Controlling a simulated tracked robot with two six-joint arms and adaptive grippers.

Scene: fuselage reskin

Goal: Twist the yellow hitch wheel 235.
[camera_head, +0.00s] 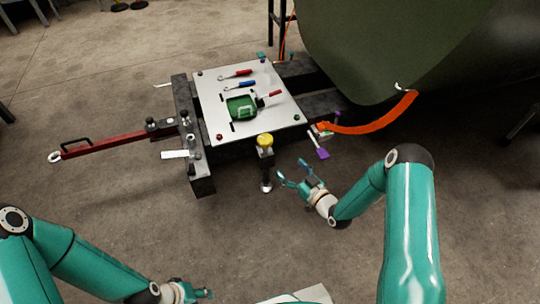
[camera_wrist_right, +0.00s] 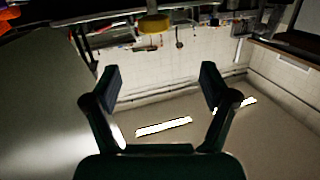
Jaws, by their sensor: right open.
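The yellow hitch wheel (camera_head: 265,140) sits on top of a short dark post at the front edge of the cart. It also shows at the top middle of the right wrist view (camera_wrist_right: 154,24), beyond my fingertips. My right gripper (camera_head: 290,170) is open and empty, apart from the wheel, to its right and nearer to me. Its two spread fingers show in the right wrist view (camera_wrist_right: 160,78) with nothing between them. My left gripper (camera_head: 197,293) is partly in view at the bottom edge, far from the wheel; its jaws are too small to read.
A red tow bar (camera_head: 110,146) sticks out left. An orange hose (camera_head: 375,127) hangs from the green fuselage (camera_head: 385,45) at right. Floor in front is clear.

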